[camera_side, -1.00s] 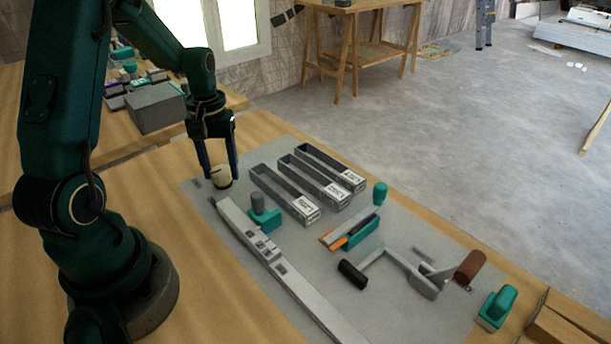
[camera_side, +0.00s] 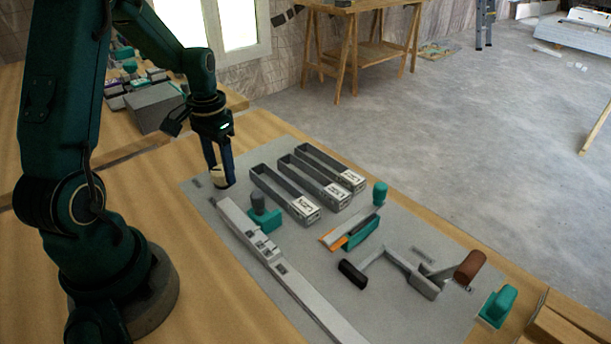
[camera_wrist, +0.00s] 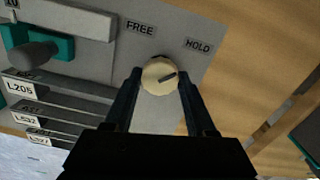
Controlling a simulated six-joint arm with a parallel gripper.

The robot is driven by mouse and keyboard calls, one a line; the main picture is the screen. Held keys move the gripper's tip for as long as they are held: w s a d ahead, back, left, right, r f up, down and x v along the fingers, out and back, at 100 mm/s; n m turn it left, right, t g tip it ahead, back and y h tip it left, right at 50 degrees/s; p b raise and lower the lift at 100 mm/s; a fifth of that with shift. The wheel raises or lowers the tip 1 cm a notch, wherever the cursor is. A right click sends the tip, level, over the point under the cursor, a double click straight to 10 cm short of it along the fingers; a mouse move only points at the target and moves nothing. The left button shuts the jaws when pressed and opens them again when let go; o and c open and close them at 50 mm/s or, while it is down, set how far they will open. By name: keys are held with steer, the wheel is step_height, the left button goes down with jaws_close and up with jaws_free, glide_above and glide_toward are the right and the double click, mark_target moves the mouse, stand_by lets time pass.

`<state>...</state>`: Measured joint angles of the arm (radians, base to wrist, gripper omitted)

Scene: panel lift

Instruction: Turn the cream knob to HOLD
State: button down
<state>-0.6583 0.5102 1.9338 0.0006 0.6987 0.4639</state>
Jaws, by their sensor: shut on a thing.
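The cream knob (camera_wrist: 151,72) is round, with a dark pointer line, on the grey panel (camera_wrist: 178,20). In the wrist view the line slants right and slightly up, roughly toward the HOLD label (camera_wrist: 198,46). The FREE label (camera_wrist: 140,27) lies up and left of the knob. My gripper (camera_wrist: 160,78) has one finger on each side of the knob and is shut on it. In the side view the knob (camera_side: 217,174) is partly hidden behind the fingers of my gripper (camera_side: 220,176), at the panel's far left corner.
Three grey labelled channels (camera_side: 285,195) and a teal clamp with a grey knob (camera_side: 264,215) stand close by on the panel. A long grey rail (camera_side: 290,275) runs along the near side. Bare wood table (camera_wrist: 240,50) lies beside the knob's panel edge.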

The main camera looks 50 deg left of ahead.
mark_target(222, 170)
stand_by(0.4)
steer(key=shift+c, duration=1.2)
jaws_free()
steer(key=shift+r, duration=2.6)
